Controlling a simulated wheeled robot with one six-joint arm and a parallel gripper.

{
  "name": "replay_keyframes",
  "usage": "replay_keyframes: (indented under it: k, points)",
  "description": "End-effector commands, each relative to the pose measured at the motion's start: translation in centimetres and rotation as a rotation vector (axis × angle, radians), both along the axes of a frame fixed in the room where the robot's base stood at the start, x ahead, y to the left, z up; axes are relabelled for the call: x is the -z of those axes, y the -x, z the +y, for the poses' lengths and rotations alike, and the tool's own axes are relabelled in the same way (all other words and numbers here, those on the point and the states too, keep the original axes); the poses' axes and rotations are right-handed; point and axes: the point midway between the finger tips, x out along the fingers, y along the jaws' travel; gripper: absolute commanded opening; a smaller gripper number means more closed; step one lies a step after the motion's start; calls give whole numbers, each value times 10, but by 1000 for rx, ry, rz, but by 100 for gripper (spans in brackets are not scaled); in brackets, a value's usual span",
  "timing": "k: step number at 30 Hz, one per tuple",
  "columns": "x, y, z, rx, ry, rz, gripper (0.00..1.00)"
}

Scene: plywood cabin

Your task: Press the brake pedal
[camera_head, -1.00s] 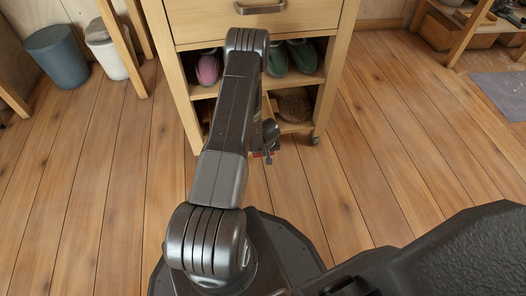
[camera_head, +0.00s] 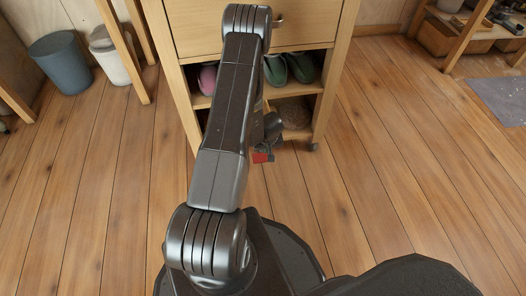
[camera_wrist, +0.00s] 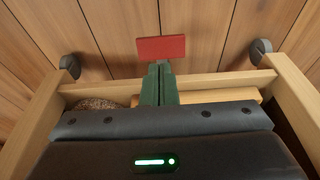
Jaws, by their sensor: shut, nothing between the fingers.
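The brake pedal is a flat red plate (camera_wrist: 160,48) low at the front of the wooden cabinet (camera_wrist: 202,84). It also shows in the head view (camera_head: 262,157), just above the floor. In the wrist view my gripper (camera_wrist: 158,66) is shut and empty, its two dark green fingers side by side and pointing at the pedal. The fingertips lie just short of the red plate in the picture; I cannot tell whether they touch it. In the head view my arm hides most of the gripper and part of the cabinet front.
The cabinet has a drawer and shelves with shoes (camera_head: 299,67). Its casters show in the wrist view, left (camera_wrist: 70,65) and right (camera_wrist: 261,50). A blue-grey bin (camera_head: 59,62) and a white bin (camera_head: 108,50) stand at the left.

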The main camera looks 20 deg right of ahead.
Motion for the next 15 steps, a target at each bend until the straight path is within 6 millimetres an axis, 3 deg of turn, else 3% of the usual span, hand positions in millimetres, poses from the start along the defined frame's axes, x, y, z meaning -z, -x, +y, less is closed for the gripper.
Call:
replay_keyframes:
  k: [1, 5, 15]
  points:
    - [-10, 2, 0, 0, 0, 0, 0]
    - [-20, 5, 1, 0, 0, 0, 0]
    - [-22, 6, 1, 0, 0, 1, 0]
